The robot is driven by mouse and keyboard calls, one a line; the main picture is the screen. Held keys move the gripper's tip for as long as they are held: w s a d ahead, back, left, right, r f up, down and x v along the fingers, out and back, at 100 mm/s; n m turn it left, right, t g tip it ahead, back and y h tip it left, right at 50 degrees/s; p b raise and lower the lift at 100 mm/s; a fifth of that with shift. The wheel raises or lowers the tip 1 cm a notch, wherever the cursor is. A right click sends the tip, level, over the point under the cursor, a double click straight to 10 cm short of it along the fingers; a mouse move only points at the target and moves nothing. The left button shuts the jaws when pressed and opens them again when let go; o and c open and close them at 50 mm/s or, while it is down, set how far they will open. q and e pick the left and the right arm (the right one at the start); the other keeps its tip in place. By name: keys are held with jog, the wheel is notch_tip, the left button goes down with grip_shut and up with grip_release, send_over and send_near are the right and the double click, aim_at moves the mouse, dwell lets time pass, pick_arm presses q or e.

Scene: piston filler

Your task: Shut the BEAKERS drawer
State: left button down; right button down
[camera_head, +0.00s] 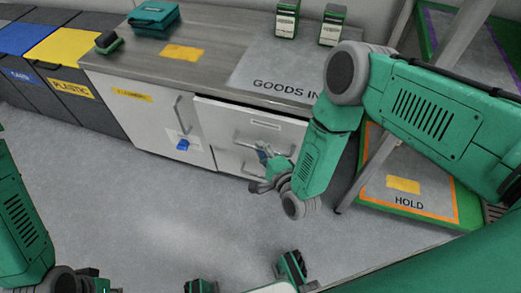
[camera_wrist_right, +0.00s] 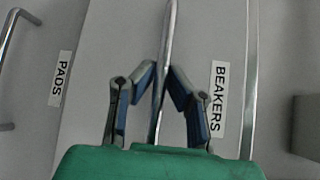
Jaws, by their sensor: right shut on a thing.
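The BEAKERS drawer (camera_head: 284,133) is the upper drawer of the white cabinet, and a dark gap shows along its top edge under the worktop, so it stands a little out. Its front (camera_wrist_right: 110,60) fills much of the right wrist view, with the BEAKERS label (camera_wrist_right: 217,98) right of the handle. The bar handle (camera_wrist_right: 169,25) runs between the fingers of my right gripper (camera_wrist_right: 162,72), which is shut on it. In the head view my right gripper (camera_head: 264,156) is at this handle and hides part of it.
The PADS drawer, with its label (camera_wrist_right: 60,78), lies beside it in the wrist view. A cabinet door (camera_head: 145,120) with a blue item (camera_head: 183,145) adjoins at left. The worktop (camera_head: 225,57) is above. A rack with a HOLD shelf (camera_head: 405,175) stands right. Floor in front is clear.

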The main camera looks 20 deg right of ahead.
aim_at(265, 139)
jog(key=w+d, duration=0.2)
jog(key=shift+w+d+f, duration=0.2)
jog(key=shift+w+d, duration=0.05)
jog(key=shift+w, duration=0.1)
jog(key=c, duration=1.9)
grip_release()
jog(key=o, duration=0.3)
jog(key=shift+r, duration=0.1)
jog(key=shift+s, duration=0.2)
jog(key=v, duration=1.1)
jog(key=shift+s, duration=0.4)
